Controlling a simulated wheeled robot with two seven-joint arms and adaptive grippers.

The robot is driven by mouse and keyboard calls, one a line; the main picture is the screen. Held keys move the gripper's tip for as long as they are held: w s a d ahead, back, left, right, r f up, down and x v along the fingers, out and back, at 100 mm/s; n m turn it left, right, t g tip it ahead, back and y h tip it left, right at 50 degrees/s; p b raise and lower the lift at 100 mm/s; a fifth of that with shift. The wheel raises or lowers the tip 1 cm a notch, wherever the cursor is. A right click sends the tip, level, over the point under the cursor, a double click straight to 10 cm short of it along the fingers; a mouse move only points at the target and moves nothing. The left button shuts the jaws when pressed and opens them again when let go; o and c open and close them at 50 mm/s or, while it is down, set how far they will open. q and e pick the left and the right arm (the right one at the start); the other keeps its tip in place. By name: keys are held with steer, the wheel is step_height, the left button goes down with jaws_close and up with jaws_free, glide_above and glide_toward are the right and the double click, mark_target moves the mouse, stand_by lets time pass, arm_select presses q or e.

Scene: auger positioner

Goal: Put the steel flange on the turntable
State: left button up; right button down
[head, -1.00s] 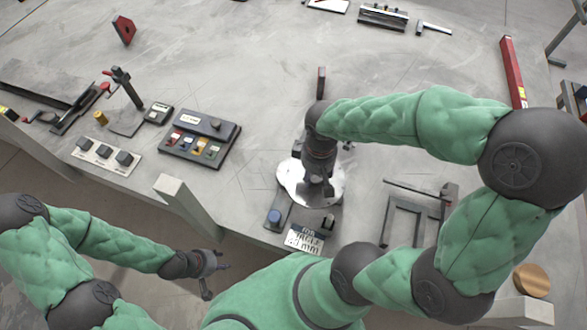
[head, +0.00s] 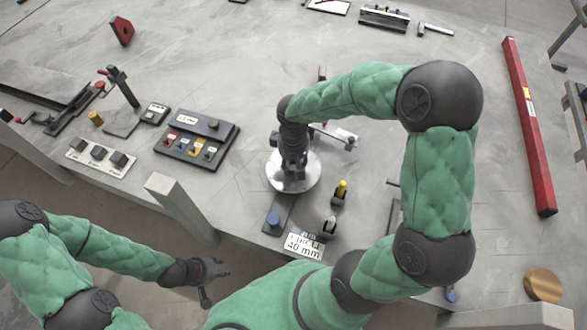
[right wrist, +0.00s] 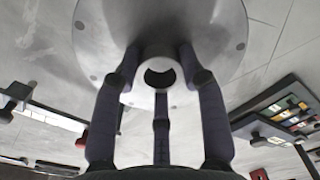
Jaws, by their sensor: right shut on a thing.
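The steel flange (head: 308,180) is a shiny round plate under my right gripper (head: 293,178) in the head view. In the right wrist view the flange (right wrist: 225,45) has small holes near its rim, and the fingers of my right gripper (right wrist: 160,95) are shut around its central hub. I cannot tell the gap between the flange and what lies below. I cannot make out the turntable; the flange and right gripper may cover it. A blue button (head: 273,220) and a sign reading CIRCLE 40 mm (head: 303,246) stand just in front. My left gripper (head: 213,281) is open and empty at the lower left.
A black panel with coloured labels (head: 197,140) lies left of the flange. A yellow-topped part (head: 341,190) stands to its right. A grey post (head: 181,208) rises at the table's front edge. A red bar (head: 530,125) lies far right.

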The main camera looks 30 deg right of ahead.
steer(key=shift+f+b, duration=0.6)
steer(key=shift+f, duration=0.85)
steer(key=shift+f, duration=0.1)
steer(key=c, duration=0.7)
jaws_free()
steer(key=shift+f, duration=0.1)
step_height(320, 180, up, 12)
steer(key=p, duration=0.4)
